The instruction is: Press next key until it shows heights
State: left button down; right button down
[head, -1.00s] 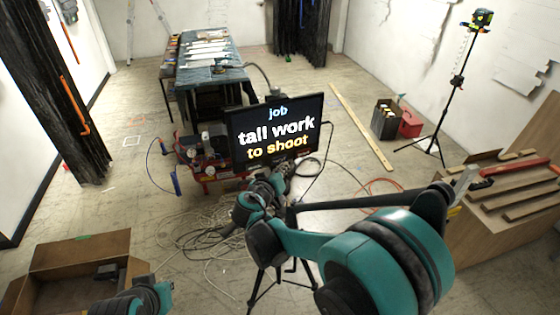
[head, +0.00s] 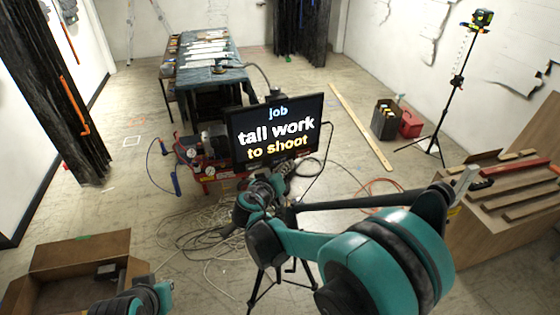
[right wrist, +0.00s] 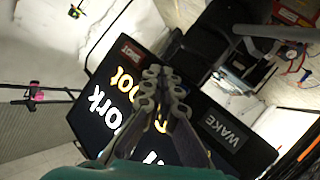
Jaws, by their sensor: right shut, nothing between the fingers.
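A black screen (head: 277,130) stands on a tripod and reads "job", "tall work", "to shoot". It also shows, turned around, in the right wrist view (right wrist: 100,125). There a dark key marked "WAKE" (right wrist: 225,130) and a small red label (right wrist: 131,50), too small to read surely, sit along the screen's lower edge. My right gripper (head: 277,177) is at the screen's bottom edge, partly hidden by its own wrist. In the right wrist view its fingers (right wrist: 152,88) are shut and empty, in front of the edge between the two labels. I cannot tell whether they touch. Only part of my left arm shows.
A red compressor (head: 195,155) stands just left of the screen, with hoses on the floor. A wooden box with planks (head: 510,200) is at the right, an open cardboard box (head: 75,255) at the lower left. A draped table (head: 210,70) stands behind.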

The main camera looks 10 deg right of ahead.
jog(key=shift+w, duration=0.15)
jog(key=shift+w, duration=0.3)
jog(key=shift+w+a+b, duration=0.15)
jog(key=shift+w+b, duration=0.2)
jog(key=shift+w, duration=0.1)
dwell(0.6)
jog(key=shift+s, duration=0.9)
jog(key=shift+s+d, duration=0.2)
jog(key=shift+s, duration=0.6)
jog(key=shift+s+d, duration=0.15)
jog(key=shift+s, duration=0.7)
jog(key=shift+s+d, duration=0.2)
jog(key=shift+s, duration=0.6)
